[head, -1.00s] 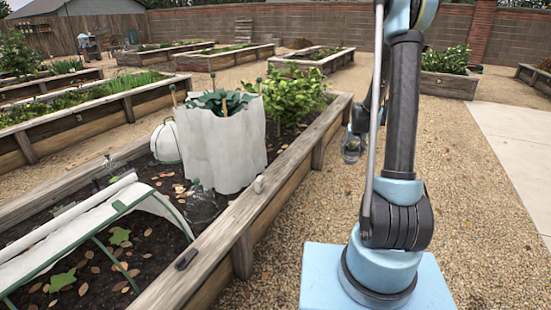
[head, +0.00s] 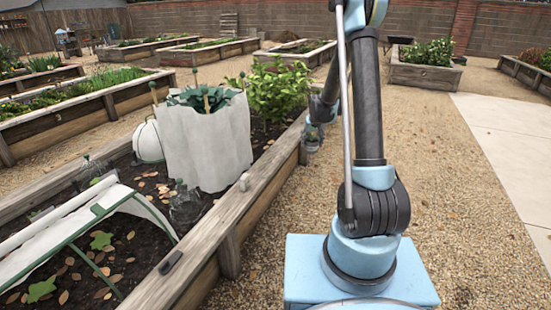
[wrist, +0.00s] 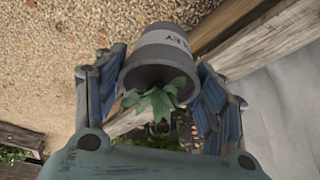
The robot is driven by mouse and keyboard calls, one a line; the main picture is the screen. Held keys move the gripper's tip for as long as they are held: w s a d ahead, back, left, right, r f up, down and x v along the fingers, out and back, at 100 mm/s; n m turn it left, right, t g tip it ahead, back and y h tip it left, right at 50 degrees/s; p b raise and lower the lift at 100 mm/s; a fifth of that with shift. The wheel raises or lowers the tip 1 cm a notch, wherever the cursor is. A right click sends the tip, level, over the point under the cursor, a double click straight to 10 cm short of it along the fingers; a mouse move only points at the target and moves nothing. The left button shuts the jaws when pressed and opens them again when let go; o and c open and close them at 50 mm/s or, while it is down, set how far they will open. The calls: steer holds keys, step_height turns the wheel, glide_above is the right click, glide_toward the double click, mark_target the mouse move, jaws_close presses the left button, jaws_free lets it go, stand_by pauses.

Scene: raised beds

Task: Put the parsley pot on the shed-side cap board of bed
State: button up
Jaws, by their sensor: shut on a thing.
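The parsley pot (wrist: 160,55) is a grey pot with a pale band on which the letters "LEY" show, and green leaves (wrist: 158,98) at its mouth. In the wrist view it sits tilted between the fingers of my gripper (wrist: 157,92), which is shut on it. In the head view my gripper (head: 312,138) is small, beside the right-hand side of the near bed, close to its weathered cap board (head: 235,205). The pot is hard to make out there. A wooden board (wrist: 270,40) runs behind and beside the pot in the wrist view.
The near bed holds a white sleeve (head: 210,145) around a plant, a white cloche (head: 147,141), leafy plants (head: 275,90) and a low covered frame (head: 75,235). A small pale item (head: 244,182) and a dark item (head: 171,262) lie on the cap board. Gravel (head: 440,190) at right is open.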

steer(key=w+a+f+n, duration=0.1)
steer(key=a, duration=0.6)
steer(key=w+a+f, duration=0.2)
steer(key=a, duration=0.5)
steer(key=n+y, duration=0.1)
steer(key=n, duration=0.1)
glide_above(257, 174)
step_height(257, 174, down, 8)
steer(key=shift+s+d+f, duration=0.1)
steer(key=shift+f, duration=1.25)
steer(key=shift+s+f, duration=0.1)
steer(key=shift+f, duration=1.25)
steer(key=o, duration=1.3)
steer(key=shift+f, duration=0.1)
steer(key=shift+c, duration=0.2)
steer(key=v, duration=1.2)
steer(key=shift+r, duration=0.25)
